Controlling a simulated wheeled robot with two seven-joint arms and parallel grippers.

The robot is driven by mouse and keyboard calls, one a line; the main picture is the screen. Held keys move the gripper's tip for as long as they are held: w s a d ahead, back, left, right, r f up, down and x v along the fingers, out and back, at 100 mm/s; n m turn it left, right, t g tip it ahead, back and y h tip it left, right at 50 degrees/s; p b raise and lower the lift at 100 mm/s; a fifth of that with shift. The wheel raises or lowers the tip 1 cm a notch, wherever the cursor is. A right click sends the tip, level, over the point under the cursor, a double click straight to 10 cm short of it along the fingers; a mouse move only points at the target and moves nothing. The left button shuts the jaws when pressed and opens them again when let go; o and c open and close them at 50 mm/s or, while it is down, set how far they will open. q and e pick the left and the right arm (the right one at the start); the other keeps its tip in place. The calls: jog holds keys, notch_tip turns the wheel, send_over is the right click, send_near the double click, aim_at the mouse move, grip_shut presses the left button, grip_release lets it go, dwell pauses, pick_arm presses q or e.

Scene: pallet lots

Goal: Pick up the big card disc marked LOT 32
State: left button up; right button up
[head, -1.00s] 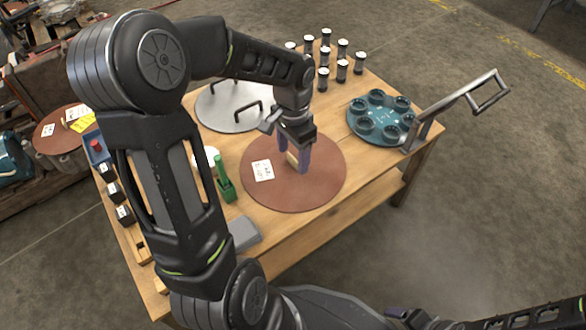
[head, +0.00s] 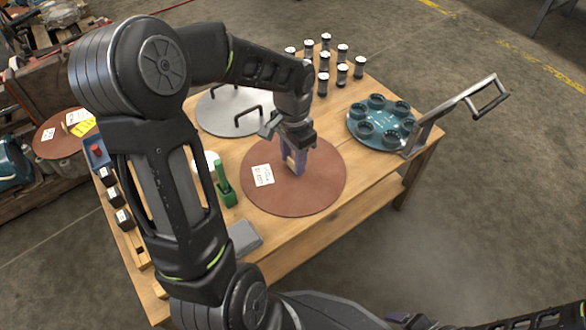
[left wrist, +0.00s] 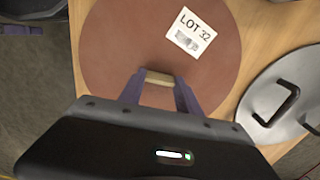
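The big card disc (head: 325,185) is reddish brown and lies flat on the wooden table; in the left wrist view the disc (left wrist: 110,40) carries a white label (left wrist: 190,33) reading LOT 32. A small pale wooden grip (left wrist: 159,80) stands up near its middle. My left gripper (head: 293,165) points down over the disc, its purple fingers on both sides of the wooden grip and seemingly touching it. The disc looks flat on the table. Part of my right gripper (head: 398,314) shows at the bottom edge; its opening is unclear.
A grey metal disc with two black handles (head: 225,112) lies behind the card disc. A teal disc with several cups (head: 380,120) stands at right beside a metal handle (head: 460,100). Several black-and-white canisters (head: 342,72) stand at the back. A green tool (head: 224,187) stands at left.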

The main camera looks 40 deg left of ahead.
aim_at(293, 162)
pick_arm(q)
grip_shut()
dwell(0.3)
notch_tip(293, 162, up, 10)
jog(key=p, duration=0.4)
jog(key=shift+p, duration=0.3)
